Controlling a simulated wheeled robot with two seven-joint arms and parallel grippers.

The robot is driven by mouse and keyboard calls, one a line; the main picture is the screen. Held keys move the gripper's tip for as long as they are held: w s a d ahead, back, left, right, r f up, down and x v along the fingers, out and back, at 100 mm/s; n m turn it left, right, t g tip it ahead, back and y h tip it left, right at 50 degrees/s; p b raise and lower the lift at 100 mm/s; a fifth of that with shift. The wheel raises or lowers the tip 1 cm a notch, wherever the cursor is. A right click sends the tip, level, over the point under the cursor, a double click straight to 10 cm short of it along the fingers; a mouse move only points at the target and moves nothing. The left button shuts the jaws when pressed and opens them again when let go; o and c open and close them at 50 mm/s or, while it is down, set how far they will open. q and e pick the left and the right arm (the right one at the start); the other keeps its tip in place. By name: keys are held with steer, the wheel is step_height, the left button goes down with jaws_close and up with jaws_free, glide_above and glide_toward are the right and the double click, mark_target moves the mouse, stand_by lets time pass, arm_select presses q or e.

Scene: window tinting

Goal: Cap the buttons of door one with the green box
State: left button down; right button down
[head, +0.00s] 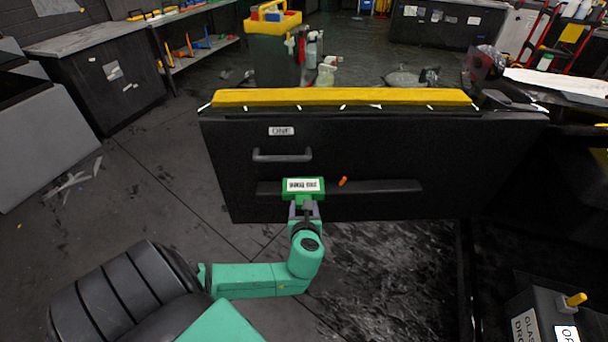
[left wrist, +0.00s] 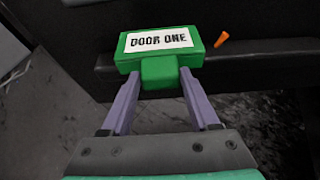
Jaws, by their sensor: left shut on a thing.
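The green box (head: 304,196) has a white label and is at the armrest ledge of door one (head: 370,150). In the left wrist view the green box (left wrist: 188,60) shows its label reading "DOOR ONE". My left gripper (head: 305,206) is shut on the box's near tab, with a purple finger on each side; it also shows in the left wrist view (left wrist: 160,80). The door is a black panel marked "ONE". The buttons are not visible; I cannot tell whether the box rests on the ledge or is just above it. My right gripper is not in view.
A small orange piece (head: 343,181) sticks up just right of the box on the armrest (head: 390,187). A grey pull handle (head: 282,155) is above the box. A yellow strip (head: 340,97) runs along the door's top. A box with a yellow knob (head: 545,315) stands lower right.

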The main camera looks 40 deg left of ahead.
arm_select(q)
steer(key=w+a, duration=0.3)
steer(key=w+a+b, duration=0.1)
steer(key=w, duration=0.1)
steer(key=shift+a+f, duration=0.25)
steer(key=shift+f, duration=0.05)
steer(key=shift+w+a+f+b, duration=0.2)
steer(key=shift+w+a+b, duration=0.05)
steer(key=shift+w+b, duration=0.05)
steer(key=shift+f+b, duration=1.2)
steer(key=shift+f, duration=0.7)
steer(key=shift+f, duration=0.4)
steer(key=shift+c, duration=0.3)
jaws_free()
steer(key=shift+s+d, duration=0.1)
steer(key=p, duration=0.1)
glide_toward(303, 193)
steer(key=f, duration=0.1)
steer(key=s+d+f, duration=0.1)
steer(key=f, duration=0.1)
steer(key=shift+s+d+f, duration=0.3)
steer(key=shift+s+d, duration=0.1)
